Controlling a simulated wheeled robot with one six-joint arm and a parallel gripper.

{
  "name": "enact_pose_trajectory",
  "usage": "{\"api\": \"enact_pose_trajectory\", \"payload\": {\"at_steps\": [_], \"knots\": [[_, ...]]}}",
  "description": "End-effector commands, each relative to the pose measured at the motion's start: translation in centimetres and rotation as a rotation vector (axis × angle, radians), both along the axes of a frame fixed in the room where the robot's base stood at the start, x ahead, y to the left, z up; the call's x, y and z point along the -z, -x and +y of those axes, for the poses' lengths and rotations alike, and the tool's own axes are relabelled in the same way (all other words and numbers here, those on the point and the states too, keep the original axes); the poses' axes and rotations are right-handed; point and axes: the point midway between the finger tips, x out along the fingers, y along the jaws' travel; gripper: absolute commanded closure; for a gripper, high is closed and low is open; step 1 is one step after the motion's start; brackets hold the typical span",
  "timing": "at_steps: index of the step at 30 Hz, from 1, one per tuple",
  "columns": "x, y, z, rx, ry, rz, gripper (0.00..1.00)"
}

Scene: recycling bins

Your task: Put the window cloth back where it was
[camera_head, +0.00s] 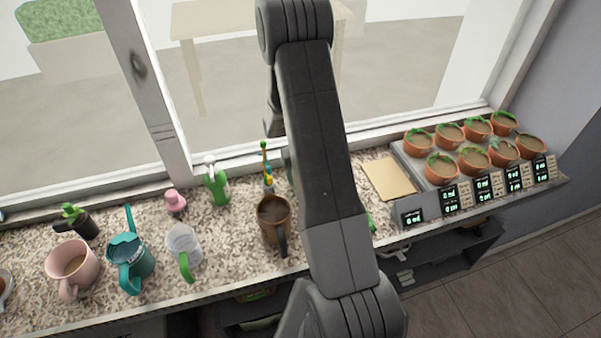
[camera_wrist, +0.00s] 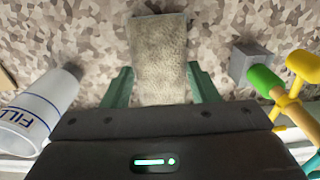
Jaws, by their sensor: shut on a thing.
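The window cloth (camera_wrist: 159,60) is a beige, fuzzy rectangular piece in the wrist view. My gripper (camera_wrist: 160,86) has its two green fingers on either side of the cloth and is shut on it. The cloth's far end reaches out beyond the fingertips over the speckled counter (camera_wrist: 90,25). I cannot tell whether it touches the counter. In the head view my arm hides the cloth and most of the gripper.
A white cup with blue lettering (camera_wrist: 45,105) is left of the gripper in the wrist view; a grey block (camera_wrist: 250,63) and a green-yellow tool (camera_wrist: 285,90) are right.

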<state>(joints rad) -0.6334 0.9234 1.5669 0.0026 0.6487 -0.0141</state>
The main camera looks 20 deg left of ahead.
Motion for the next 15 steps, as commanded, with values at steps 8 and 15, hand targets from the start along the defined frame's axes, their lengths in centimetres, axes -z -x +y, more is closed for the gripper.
{"api": "enact_pose_trajectory", "payload": {"at_steps": [8, 15], "knots": [[0.09, 0.00, 0.00, 0.000, 0.000, 0.000, 0.33], [0.08, 0.00, 0.00, 0.000, 0.000, 0.000, 0.25]]}}
